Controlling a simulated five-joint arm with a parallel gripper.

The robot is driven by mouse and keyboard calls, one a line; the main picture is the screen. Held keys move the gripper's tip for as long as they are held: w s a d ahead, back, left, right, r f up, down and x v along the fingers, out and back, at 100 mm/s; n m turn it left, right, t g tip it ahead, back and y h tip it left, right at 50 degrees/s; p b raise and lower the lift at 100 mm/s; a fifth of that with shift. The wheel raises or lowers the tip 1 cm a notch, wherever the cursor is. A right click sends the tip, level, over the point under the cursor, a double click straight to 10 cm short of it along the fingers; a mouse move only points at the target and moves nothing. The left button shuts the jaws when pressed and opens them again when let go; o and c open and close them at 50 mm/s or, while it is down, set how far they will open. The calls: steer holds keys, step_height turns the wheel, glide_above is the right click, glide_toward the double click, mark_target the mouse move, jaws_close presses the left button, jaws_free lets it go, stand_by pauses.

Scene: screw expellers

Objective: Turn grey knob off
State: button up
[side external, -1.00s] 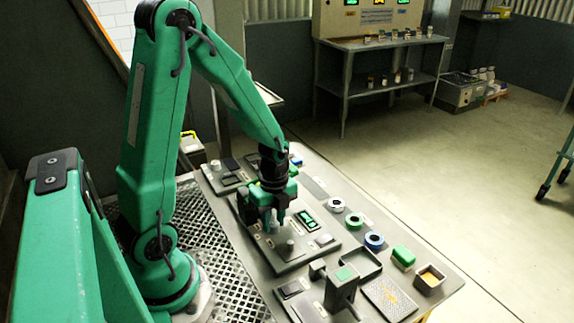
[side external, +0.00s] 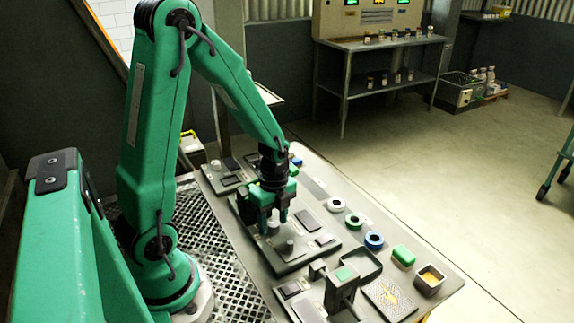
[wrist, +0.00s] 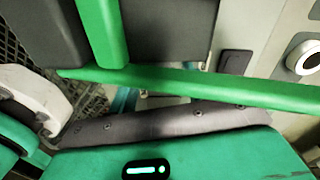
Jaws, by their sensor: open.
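My gripper (side external: 274,222) is open, pointing down over the grey control panel (side external: 292,266) in the side view. A pale grey knob (side external: 272,229) shows low between its fingers, partly hidden by them; I cannot tell whether they touch it. A second grey knob (side external: 290,247) stands on the same panel, just in front and to the right, clear of the fingers.
White (side external: 336,205), dark green (side external: 354,220) and blue (side external: 374,241) rings lie right of the panel. A green block (side external: 403,257) and an open box (side external: 429,280) stand farther right. A grey upright post (side external: 342,290) stands near the front.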

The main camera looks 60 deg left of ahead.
mark_target(274, 223)
steer(key=shift+r, duration=0.15)
steer(key=shift+w+r, duration=0.15)
steer(key=shift+r, duration=3.6)
steer(key=shift+s+d+f+m+t, duration=0.1)
steer(key=shift+m+t, duration=0.05)
steer(key=shift+m, duration=0.4)
steer(key=shift+s+d+f+m+t, duration=0.1)
steer(key=shift+m+t, duration=0.05)
steer(key=shift+m, duration=0.4)
steer(key=shift+f, duration=3.85)
steer(key=c, duration=1)
